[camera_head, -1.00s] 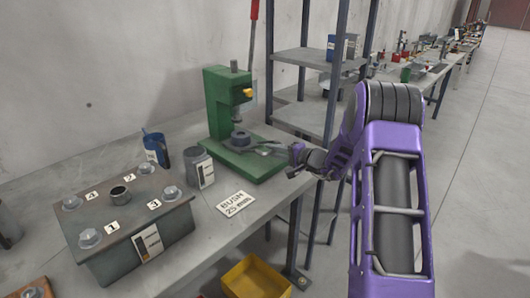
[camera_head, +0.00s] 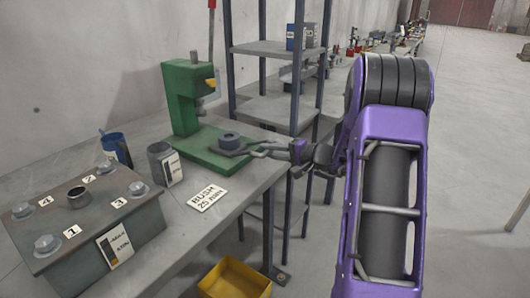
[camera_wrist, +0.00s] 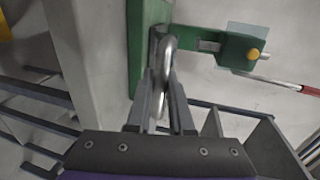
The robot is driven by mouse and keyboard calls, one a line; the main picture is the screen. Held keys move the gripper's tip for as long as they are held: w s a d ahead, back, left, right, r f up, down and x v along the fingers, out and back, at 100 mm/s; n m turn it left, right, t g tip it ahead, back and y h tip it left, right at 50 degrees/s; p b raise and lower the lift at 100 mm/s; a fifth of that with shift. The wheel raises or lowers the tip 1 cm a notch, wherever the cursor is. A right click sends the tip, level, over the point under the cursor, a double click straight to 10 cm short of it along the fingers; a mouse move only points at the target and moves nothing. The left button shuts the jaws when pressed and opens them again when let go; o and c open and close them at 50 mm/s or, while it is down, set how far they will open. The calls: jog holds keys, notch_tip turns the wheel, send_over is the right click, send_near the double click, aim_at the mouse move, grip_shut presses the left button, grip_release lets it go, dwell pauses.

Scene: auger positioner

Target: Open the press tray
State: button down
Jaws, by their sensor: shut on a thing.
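The green press (camera_head: 187,98) stands on the bench with its flat green base (camera_head: 205,155) towards me. The tray's flat plate is hard to make out at this size. My gripper (camera_head: 287,151) is at the right edge of the base. In the wrist view my gripper (camera_wrist: 160,110) is shut on a shiny metal loop, the tray handle (camera_wrist: 167,58). The fingers hide the lower part of the loop.
A card marked BUSH (camera_head: 207,198) lies on the bench before the press. A grey can (camera_head: 164,163), a blue cup (camera_head: 116,148) and a grey box with bolts (camera_head: 85,225) stand left. A shelf rack (camera_head: 280,80) rises behind. A yellow bin (camera_head: 233,278) is below the bench edge.

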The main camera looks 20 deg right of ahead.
jog(key=shift+d, duration=0.15)
jog(key=c, duration=0.8)
grip_release()
jog(key=v, duration=1.7)
jog(key=shift+s+r, duration=0.1)
jog(key=shift+s, duration=0.05)
